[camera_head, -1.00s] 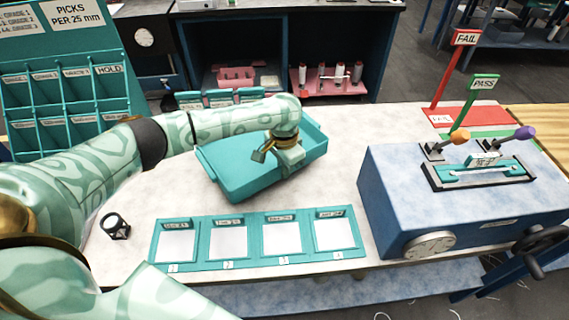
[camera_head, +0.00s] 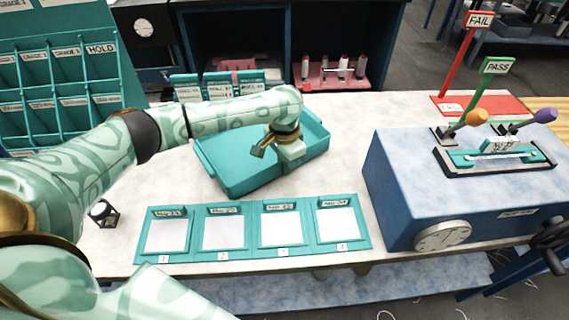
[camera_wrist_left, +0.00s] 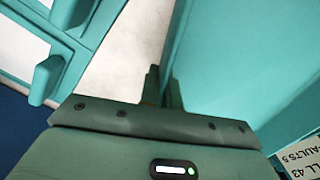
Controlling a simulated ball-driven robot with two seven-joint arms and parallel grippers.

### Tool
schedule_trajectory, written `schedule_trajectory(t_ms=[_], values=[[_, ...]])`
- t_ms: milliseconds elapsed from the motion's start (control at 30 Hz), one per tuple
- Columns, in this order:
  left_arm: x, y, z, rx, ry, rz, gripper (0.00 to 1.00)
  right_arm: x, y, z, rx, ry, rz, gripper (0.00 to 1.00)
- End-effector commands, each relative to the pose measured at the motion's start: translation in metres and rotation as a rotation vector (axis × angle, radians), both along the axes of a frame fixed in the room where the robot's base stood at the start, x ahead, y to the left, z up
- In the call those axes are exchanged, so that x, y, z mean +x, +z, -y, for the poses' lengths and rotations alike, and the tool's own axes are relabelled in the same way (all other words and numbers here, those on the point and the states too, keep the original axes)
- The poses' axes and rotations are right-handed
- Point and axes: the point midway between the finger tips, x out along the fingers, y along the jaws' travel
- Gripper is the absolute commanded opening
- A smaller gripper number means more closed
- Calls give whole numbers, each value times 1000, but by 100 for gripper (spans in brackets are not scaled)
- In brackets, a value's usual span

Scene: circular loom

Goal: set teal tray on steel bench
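The teal tray (camera_head: 240,178) is shallow and rectangular, at the middle of the pale-topped bench (camera_head: 340,115). I cannot tell whether its underside touches the top. My left gripper (camera_head: 291,166) points down at the tray's near right wall, and my forearm hides part of the tray. In the left wrist view the two fingers (camera_wrist_left: 163,88) sit close together on either side of the tray's wall (camera_wrist_left: 225,65), seemingly shut on it. My right gripper is not in view.
A row of teal card frames (camera_head: 252,252) lies in front of the tray. A blue test box (camera_head: 420,190) with a dial stands to the right. A teal pigeonhole rack (camera_head: 70,90) is at the left, and a small black-and-white item (camera_head: 103,212) lies front left.

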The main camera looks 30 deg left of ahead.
Motion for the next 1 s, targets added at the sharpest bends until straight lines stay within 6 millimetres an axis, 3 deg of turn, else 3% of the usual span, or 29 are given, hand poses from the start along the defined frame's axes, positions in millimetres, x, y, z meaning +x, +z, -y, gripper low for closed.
schedule_trajectory(t_ms=[267,367,400,667,833,1000], values=[[0,-4,0,1,0,0,0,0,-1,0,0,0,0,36],[0,-3,0,0,0,1,27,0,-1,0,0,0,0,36],[0,-3,0,0,0,1,30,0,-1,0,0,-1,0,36],[0,-3,0,0,0,-1,30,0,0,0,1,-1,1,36],[1,18,0,2,0,3,30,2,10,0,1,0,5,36],[1,64,0,0,0,6,30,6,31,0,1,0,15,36]])
